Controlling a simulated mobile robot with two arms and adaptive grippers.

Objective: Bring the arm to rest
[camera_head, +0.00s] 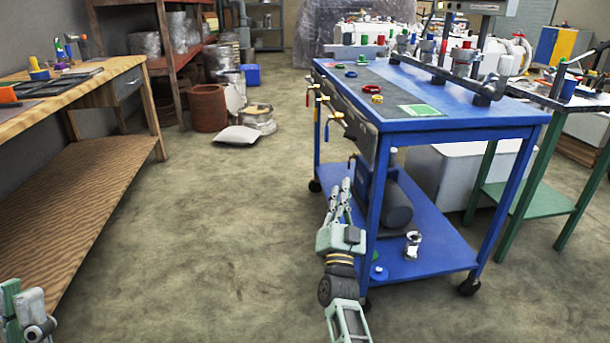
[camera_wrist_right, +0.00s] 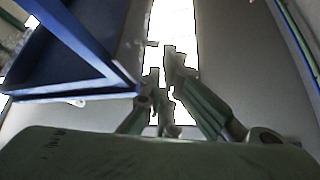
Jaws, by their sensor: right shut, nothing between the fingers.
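My right gripper (camera_head: 341,192) is in the lower middle of the head view, pointing up and away, beside the left front leg of the blue cart (camera_head: 452,125). Its fingers are together and hold nothing. In the right wrist view the fingers (camera_wrist_right: 166,75) also show empty, with the blue cart frame (camera_wrist_right: 85,45) at the left. I cannot tell whether the gripper touches the cart. Part of my left arm (camera_head: 28,315) shows at the lower left corner; its fingertips cannot be made out clearly.
A wooden workbench (camera_head: 105,95) stands at the left. The cart's lower shelf (camera_head: 440,260) holds a dark grey cylinder (camera_head: 392,205) and a small metal fitting (camera_head: 413,243). A green-legged table (camera_head: 530,205) is at the right. The floor (camera_head: 220,220) between workbench and cart is clear.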

